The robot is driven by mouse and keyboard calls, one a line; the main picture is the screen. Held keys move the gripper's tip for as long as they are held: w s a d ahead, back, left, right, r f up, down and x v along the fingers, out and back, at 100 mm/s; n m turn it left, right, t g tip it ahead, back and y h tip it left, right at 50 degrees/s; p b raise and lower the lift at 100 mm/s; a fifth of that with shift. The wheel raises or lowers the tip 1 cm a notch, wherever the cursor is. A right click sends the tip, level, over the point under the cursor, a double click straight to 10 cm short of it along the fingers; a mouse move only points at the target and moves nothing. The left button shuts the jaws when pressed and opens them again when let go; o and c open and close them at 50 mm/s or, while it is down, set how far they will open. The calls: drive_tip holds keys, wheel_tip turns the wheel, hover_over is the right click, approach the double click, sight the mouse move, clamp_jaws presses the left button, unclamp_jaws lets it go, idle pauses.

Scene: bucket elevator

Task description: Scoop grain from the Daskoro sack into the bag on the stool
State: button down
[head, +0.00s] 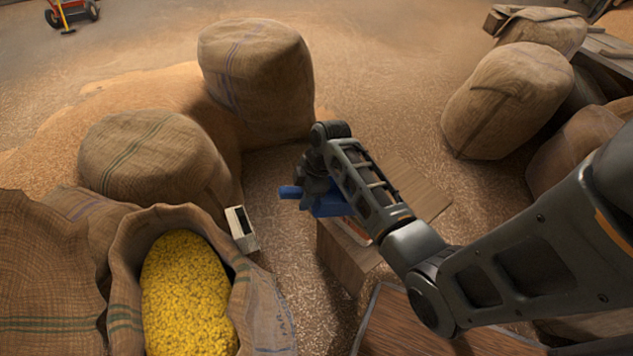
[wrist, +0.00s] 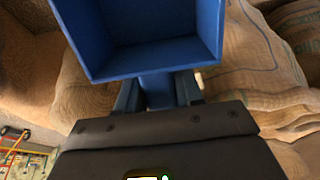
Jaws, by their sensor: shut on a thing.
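My gripper (head: 314,186) is shut on the handle of a blue scoop (head: 328,206). In the wrist view, the scoop (wrist: 150,62) fills the top, and its blue inside shows bare with no grain. An open burlap sack (head: 127,248) full of yellow grain (head: 187,295) stands at lower left in the head view. Its side lettering is only partly visible, so I cannot read the name. My gripper is to the right of this sack and apart from it. A wooden stool (head: 340,262) stands under the scoop and my arm. Something with a pale, reddish edge shows on it; my arm hides most of it.
Closed burlap sacks (head: 262,85) stand behind the grain sack, with more sacks (head: 508,98) at the right. A small white box with a dark face (head: 241,229) is beside the open sack. A wooden board (head: 420,325) lies at the front. Grain-strewn floor is open between the sacks.

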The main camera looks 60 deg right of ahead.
wheel_tip(320, 180, down, 6)
drive_tip(key=w+a+g+h+b, duration=0.2)
drive_tip(key=w+g+h, duration=0.1)
drive_tip(key=g, duration=0.1)
drive_tip(key=r+p, duration=0.2)
drive_tip(key=p, duration=0.1)
drive_tip(key=r+p, duration=0.1)
drive_tip(key=shift+s+r, duration=0.25)
drive_tip(key=shift+r, duration=0.1)
idle(0.7)
